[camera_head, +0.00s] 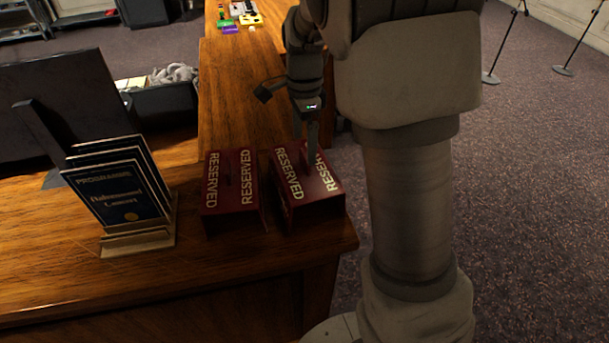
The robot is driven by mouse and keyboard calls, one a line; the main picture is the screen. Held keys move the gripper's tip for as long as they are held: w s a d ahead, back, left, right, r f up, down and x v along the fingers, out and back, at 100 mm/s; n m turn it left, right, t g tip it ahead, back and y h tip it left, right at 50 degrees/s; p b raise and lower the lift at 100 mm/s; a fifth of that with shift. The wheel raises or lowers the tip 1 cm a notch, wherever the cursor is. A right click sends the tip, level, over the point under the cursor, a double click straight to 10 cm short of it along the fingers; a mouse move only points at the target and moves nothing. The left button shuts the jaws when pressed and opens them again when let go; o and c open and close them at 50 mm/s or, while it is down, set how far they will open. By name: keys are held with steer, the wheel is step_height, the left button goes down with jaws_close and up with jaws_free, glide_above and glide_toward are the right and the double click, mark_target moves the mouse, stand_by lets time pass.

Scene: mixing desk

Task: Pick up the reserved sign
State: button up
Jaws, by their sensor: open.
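Two dark red tent-shaped signs with yellow "RESERVED" lettering stand side by side near the desk's front right corner. The left reserved sign (230,190) stands apart from my gripper. The right reserved sign (298,192) is turned slightly and stands close to the desk's right edge. My gripper (311,150) points down over the ridge of the right sign. It is open, with a finger showing against that sign's top. The other finger is hard to make out, and I cannot tell whether the gripper touches the sign.
A wooden holder (138,240) with dark programmes stands left of the signs. A dark monitor (60,110) and a black box (165,105) with coiled cable are further left. Small colourful items (245,15) lie at the desk's far end. Bare desk lies in front of the signs.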

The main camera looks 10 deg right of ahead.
mark_target(304, 156)
step_height(304, 156, down, 5)
steer(key=shift+s+f, duration=0.1)
jaws_close()
stand_by(0.6)
